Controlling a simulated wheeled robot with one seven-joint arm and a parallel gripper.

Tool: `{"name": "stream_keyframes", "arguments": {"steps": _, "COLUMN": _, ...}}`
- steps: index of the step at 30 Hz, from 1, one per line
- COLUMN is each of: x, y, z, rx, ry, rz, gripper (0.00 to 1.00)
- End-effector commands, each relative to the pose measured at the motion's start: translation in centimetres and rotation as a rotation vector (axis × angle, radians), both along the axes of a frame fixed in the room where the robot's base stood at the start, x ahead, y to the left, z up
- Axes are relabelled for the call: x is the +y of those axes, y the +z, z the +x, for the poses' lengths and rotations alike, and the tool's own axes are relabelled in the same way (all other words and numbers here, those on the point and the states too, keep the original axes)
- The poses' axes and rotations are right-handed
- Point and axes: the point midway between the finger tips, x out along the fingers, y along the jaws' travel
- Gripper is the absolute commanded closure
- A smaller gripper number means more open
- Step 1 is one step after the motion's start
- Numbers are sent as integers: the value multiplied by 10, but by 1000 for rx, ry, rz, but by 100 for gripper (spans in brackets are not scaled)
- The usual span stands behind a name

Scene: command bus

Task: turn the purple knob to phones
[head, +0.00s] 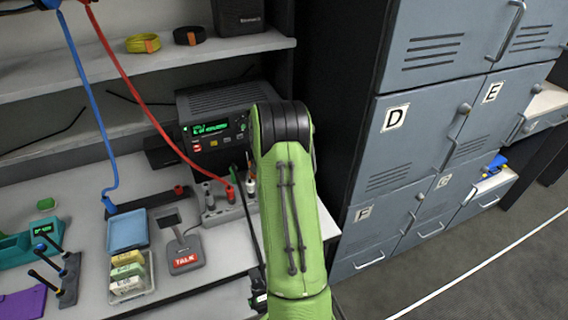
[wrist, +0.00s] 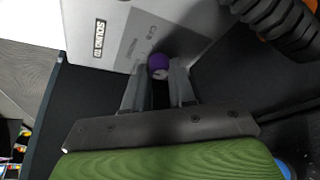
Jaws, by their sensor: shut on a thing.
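The purple knob (wrist: 158,62) shows in the wrist view, on a pale grey panel (wrist: 100,14) with a black label reading "SOUND TO". My gripper (wrist: 158,76) is at the knob, with its two fingers on either side, shut on it. Small print on the panel beside the knob is too blurred to read, so I cannot tell which setting the knob points to. In the head view my green arm reaches down over the bench, and the knob and the fingertips are hidden there.
A black radio (head: 215,130) with a green display stands on the bench, a red cable running to its area. A TALK pedal (head: 183,248) and blue tray (head: 128,232) lie left of my arm. Grey lockers (head: 408,120) stand to the right. A black coiled cord (wrist: 275,25) is near my gripper.

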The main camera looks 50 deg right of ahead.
Motion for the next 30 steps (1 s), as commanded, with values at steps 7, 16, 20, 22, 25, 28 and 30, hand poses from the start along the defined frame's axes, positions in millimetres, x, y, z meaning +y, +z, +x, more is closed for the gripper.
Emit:
{"name": "stream_keyframes", "arguments": {"steps": 7, "x": 1, "y": 0, "z": 1, "rx": -1, "ry": -40, "rz": 1, "gripper": 100}}
{"name": "stream_keyframes", "arguments": {"steps": 16, "x": 1, "y": 0, "z": 2, "rx": -2, "ry": -44, "rz": 1, "gripper": 100}}
{"name": "stream_keyframes", "arguments": {"steps": 20, "x": 1, "y": 0, "z": 2, "rx": -1, "ry": -43, "rz": 1, "gripper": 68}}
{"name": "stream_keyframes", "arguments": {"steps": 22, "x": 1, "y": 0, "z": 1, "rx": -2, "ry": -44, "rz": 1, "gripper": 57}}
{"name": "stream_keyframes", "arguments": {"steps": 25, "x": 1, "y": 0, "z": 1, "rx": -2, "ry": -44, "rz": 0, "gripper": 51}}
{"name": "stream_keyframes", "arguments": {"steps": 28, "x": 0, "y": 0, "z": 1, "rx": -1, "ry": -44, "rz": 0, "gripper": 51}}
{"name": "stream_keyframes", "arguments": {"steps": 30, "x": 0, "y": 0, "z": 1, "rx": -1, "ry": -44, "rz": 0, "gripper": 51}}
